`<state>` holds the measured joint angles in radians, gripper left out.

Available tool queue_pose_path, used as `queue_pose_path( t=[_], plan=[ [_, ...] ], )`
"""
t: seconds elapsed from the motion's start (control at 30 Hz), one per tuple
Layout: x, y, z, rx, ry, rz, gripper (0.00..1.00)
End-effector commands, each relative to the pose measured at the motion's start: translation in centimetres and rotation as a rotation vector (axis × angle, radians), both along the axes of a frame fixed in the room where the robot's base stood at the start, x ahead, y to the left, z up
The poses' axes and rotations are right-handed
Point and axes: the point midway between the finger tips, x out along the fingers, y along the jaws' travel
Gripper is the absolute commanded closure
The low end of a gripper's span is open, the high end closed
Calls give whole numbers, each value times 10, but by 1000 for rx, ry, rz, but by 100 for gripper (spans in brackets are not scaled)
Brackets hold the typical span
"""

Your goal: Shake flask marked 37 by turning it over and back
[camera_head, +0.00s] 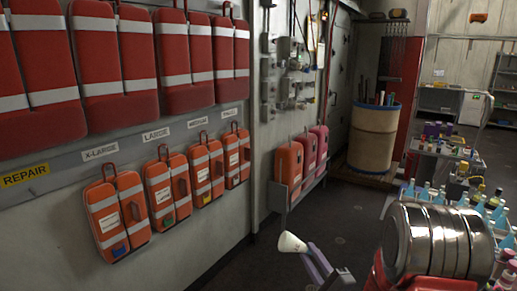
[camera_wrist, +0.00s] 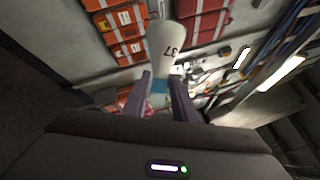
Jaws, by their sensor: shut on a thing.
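The flask (camera_wrist: 165,42) is white, with the number 37 in dark figures on its side in the wrist view. A blue narrow part (camera_wrist: 159,86) of it sits between the two fingers of my gripper (camera_wrist: 162,98), which is shut on it. In the head view the white flask (camera_head: 292,242) shows at the bottom centre, held out in the air beyond the fingertips of my gripper (camera_head: 312,256). It is tilted well over, its wide end pointing left and slightly up. The blue part is hard to make out there. What is inside the flask cannot be seen.
Red cases (camera_head: 118,212) hang along the left wall, with more on a low rack (camera_head: 290,163). A large tan barrel (camera_head: 374,137) stands behind. The dark floor (camera_head: 335,212) around the flask is clear.

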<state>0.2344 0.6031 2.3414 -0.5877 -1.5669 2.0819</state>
Motion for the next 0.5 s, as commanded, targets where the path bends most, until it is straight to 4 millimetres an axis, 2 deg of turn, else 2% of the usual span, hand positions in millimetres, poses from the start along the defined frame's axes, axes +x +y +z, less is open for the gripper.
queue_pose_path(
  t=[0.17,0.5],
  plan=[
    [0,-1,2,-86,-3,-1,100],
    [0,-1,2,-439,-4,-1,100]
  ],
)
